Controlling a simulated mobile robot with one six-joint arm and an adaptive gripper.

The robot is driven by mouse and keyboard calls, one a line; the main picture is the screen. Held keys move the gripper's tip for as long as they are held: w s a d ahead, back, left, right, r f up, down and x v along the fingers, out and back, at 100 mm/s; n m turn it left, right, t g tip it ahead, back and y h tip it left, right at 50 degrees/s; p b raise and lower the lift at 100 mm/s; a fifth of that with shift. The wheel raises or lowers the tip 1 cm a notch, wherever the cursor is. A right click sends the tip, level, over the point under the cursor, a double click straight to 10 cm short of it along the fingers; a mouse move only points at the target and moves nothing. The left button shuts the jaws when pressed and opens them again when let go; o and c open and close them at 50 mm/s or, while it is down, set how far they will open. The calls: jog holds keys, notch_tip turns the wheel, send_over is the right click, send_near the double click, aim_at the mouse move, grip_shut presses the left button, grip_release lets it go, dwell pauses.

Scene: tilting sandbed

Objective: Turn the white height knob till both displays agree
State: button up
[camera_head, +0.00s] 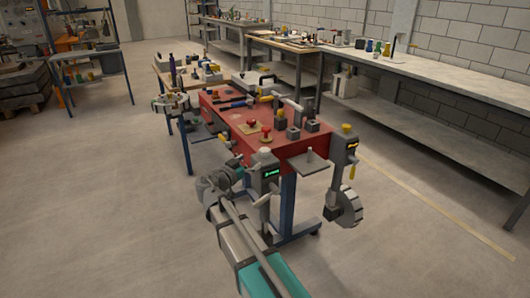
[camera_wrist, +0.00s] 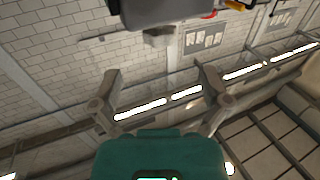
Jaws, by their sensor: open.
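A red sandbed bench (camera_head: 222,110) stands in the middle of the head view. At its near corners are two grey posts with small displays: a green-lit left display (camera_head: 272,174) and an orange-lit right display (camera_head: 352,146). Their readings are too small to read. A pale handle (camera_head: 262,201) sits below the left display; I cannot tell whether it is the white height knob. A large grey handwheel (camera_head: 347,207) hangs below the right display. In the wrist view my gripper (camera_wrist: 160,76) is open and empty. In the head view my arm hides part of the near-left corner.
Red-topped and dark fittings (camera_head: 265,138) stand on the bench. A small grey side shelf (camera_head: 307,166) juts out between the displays. A long workbench (camera_head: 440,88) runs along the right wall. In the wrist view a dark grey box (camera_wrist: 165,12) hangs above the fingers. Open floor surrounds the bench.

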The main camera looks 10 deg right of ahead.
aim_at(261, 154)
jog(key=x, duration=0.8)
jog(key=shift+w+d, duration=0.1)
jog(key=shift+w, duration=0.05)
jog(key=c, duration=1.2)
jog(key=shift+o, duration=0.2)
